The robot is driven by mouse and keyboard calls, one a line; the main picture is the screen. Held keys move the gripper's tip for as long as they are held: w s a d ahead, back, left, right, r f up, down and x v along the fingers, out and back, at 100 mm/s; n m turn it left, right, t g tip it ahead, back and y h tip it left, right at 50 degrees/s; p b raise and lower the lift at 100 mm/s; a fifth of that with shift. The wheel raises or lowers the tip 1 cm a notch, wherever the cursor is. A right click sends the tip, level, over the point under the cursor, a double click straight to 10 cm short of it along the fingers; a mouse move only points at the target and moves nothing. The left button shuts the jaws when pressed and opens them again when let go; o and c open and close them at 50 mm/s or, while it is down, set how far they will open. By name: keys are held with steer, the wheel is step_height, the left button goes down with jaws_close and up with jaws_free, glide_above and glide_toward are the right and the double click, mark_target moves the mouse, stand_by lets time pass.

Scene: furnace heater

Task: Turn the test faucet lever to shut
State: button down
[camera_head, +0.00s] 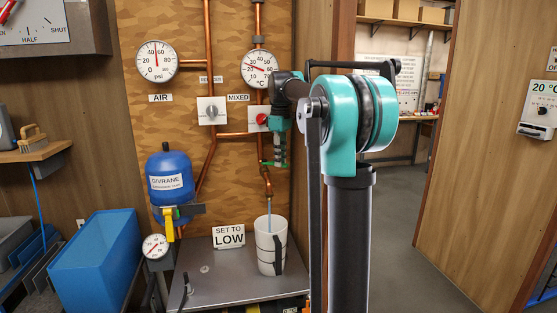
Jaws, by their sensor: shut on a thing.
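The test faucet (267,182) hangs at the lower end of the copper pipe on the wood panel. A thin pale stream runs from its spout into a white bucket (264,253). A small green lever (267,163) shows at the top of the faucet, partly hidden by my gripper. My gripper (279,164) comes down from above with its fingers at the lever, shut on it. The exact contact is small and hard to make out.
The bucket stands on a grey top beside a "SET TO LOW" sign (229,236). A blue GIVRANE tank (170,178) with a yellow-handled valve is at left. A red knob (262,118) and temperature gauge (259,69) sit above the faucet. My arm blocks the middle right.

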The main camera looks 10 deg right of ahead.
steer(key=shift+w+d+n, duration=0.1)
steer(key=shift+w+n, duration=0.05)
steer(key=shift+n, duration=0.15)
steer(key=c, duration=1.4)
jaws_free()
steer(key=shift+c, duration=0.2)
steer(key=shift+r, duration=0.1)
step_height(320, 180, up, 12)
steer(key=shift+c, duration=0.5)
